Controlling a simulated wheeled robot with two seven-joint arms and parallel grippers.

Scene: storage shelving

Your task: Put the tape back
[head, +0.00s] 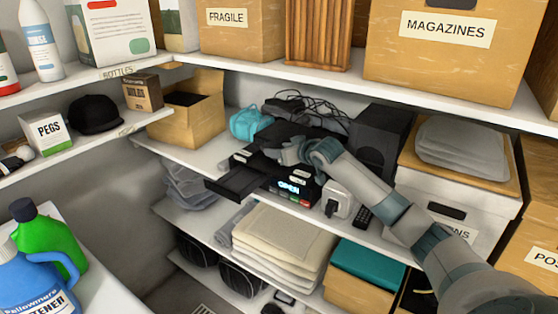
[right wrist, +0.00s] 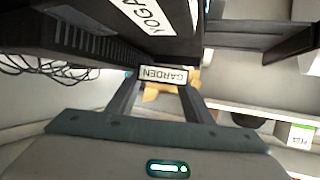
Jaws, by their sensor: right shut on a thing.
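My right gripper (head: 283,150) is at the black player (head: 302,193) on the middle shelf, whose lit display reads OPEN. A black drawer (head: 237,184) sticks out from the player's front left. In the right wrist view, a GARDEN label (right wrist: 163,75) shows between the fingertips of my right gripper (right wrist: 160,88), which is shut on a dark tape. A black case with a YOGA label (right wrist: 158,14) lies very close by. The held tape's outline is largely hidden in the head view. My left gripper is not in view.
A black speaker (head: 378,140), cables (head: 297,104) and a turquoise item (head: 250,122) crowd the back. A white plug-like device (head: 338,200) and a remote (head: 362,217) lie right of the player. The shelf above (head: 330,75) overhangs. Folded towels (head: 275,245) lie below.

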